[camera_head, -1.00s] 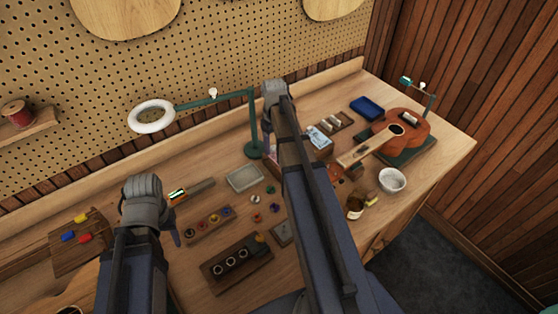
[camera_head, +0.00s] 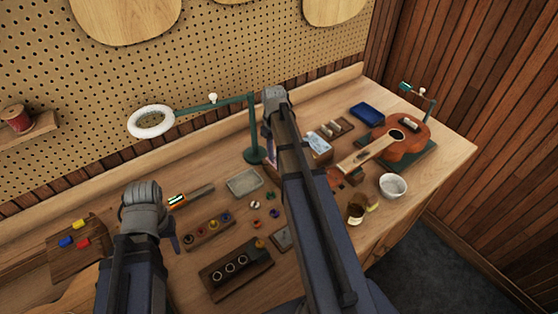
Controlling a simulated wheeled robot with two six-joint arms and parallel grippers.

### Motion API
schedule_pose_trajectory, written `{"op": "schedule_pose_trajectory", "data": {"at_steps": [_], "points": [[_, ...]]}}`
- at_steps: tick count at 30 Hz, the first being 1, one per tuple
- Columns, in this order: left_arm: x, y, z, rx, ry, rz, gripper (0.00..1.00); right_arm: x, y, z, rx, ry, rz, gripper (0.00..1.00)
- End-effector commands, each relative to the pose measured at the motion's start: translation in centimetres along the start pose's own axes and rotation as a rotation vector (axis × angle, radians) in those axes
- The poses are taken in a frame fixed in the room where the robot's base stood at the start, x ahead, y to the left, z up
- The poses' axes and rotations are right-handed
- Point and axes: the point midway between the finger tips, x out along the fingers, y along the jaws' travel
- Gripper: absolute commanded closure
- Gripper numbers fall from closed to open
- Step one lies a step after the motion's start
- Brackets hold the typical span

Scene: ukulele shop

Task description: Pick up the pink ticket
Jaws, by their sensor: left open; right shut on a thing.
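My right gripper (camera_head: 268,139) is mostly hidden behind my own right arm, left of the middle of the bench. It is shut, and a pale pinkish sliver, seemingly the pink ticket (camera_head: 271,159), shows at its fingertips beside the arm. Most of the ticket is hidden, so its exact pose cannot be told. My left gripper (camera_head: 173,236) is open; only a dark finger shows beside my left wrist, above the bench near the row of small coloured pots. Nothing is seen in it.
A green lamp (camera_head: 254,145) with a white ring stands close left of my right arm. A grey tray (camera_head: 243,182), a dark block with rings (camera_head: 236,270), a white bowl (camera_head: 393,186), a blue tray (camera_head: 367,113) and a ukulele (camera_head: 402,138) crowd the bench.

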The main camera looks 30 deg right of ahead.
Motion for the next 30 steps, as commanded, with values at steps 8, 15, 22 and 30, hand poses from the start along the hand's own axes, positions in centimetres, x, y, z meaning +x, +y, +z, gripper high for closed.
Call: {"op": "schedule_pose_trajectory", "data": {"at_steps": [8,15,22,30], "points": [[0.0,0.0,0.0,0.0,0.0,0.0,0.5,0.0,0.0,0.0,0.0,0.0,0.0,1.0],[-0.7,-0.1,0.0,0.0,0.0,0.0,0.5,-0.7,0.0,0.0,0.0,0.0,0.0,1.0],[-3.2,-0.3,0.2,0.001,0.0,0.0,0.5,-3.2,0.0,0.0,0.0,0.0,0.0,1.0],[-7.4,-0.7,0.4,-0.003,0.0,0.001,0.5,-7.5,0.0,0.0,0.0,0.0,0.0,1.0]]}}
